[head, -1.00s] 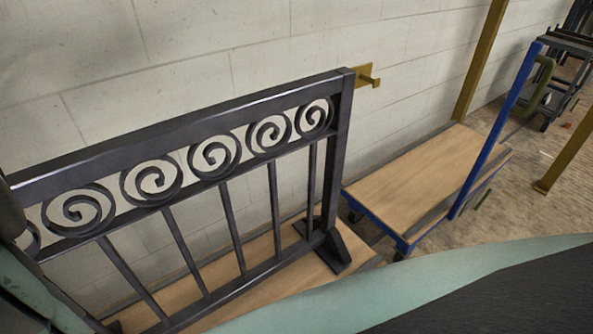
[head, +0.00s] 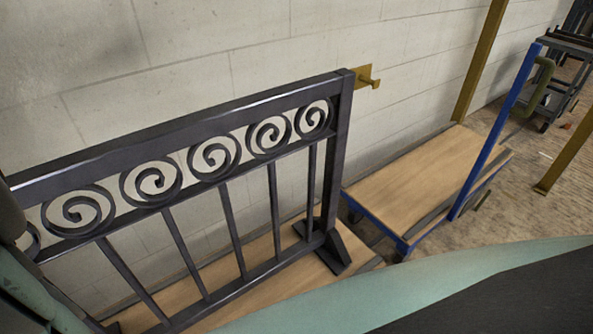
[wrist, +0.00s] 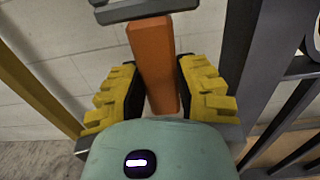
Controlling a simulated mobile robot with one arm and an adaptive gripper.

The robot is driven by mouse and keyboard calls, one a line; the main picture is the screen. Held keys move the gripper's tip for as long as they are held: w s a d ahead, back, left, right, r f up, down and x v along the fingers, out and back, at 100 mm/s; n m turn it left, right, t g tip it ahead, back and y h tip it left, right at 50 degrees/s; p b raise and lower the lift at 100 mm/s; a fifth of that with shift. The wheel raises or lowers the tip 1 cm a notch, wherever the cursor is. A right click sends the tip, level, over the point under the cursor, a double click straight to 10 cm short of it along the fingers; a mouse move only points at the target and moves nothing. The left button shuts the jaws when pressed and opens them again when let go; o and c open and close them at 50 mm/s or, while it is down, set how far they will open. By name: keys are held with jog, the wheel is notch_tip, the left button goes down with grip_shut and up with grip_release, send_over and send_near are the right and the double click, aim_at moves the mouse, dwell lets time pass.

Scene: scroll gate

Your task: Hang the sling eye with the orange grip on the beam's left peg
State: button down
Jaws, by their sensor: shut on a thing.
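My gripper (wrist: 157,88), with yellow ribbed pads, is shut on the orange grip (wrist: 153,58) in the wrist view. The grip stands lengthwise between the fingers, its far end joining a grey piece (wrist: 145,10) cut off by the top edge. I cannot tell how much of the sling eye that piece is. In the head view, a brass-coloured bracket with a short peg (head: 368,79) shows on the wall behind the gate's right post. I cannot tell whether it belongs to the beam. The gripper and orange grip are not visible in the head view.
A dark scroll gate (head: 215,160) stands on a wooden deck; its dark bars also show close on the right in the wrist view (wrist: 240,45). A blue-framed cart (head: 430,180) and ochre posts (head: 482,60) stand to the right. A pale block wall (head: 200,40) is behind.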

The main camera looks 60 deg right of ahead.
jog(key=shift+r, duration=0.35)
jog(key=shift+r, duration=0.3)
jog(key=shift+s, duration=0.1)
jog(key=b+v, duration=0.1)
jog(key=v, duration=0.5)
jog(key=shift+s+a+b, duration=0.15)
jog(key=shift+s+b, duration=0.15)
jog(key=shift+s, duration=0.1)
dwell(0.4)
jog(key=shift+v, duration=2.5)
jog(key=shift+r, duration=0.15)
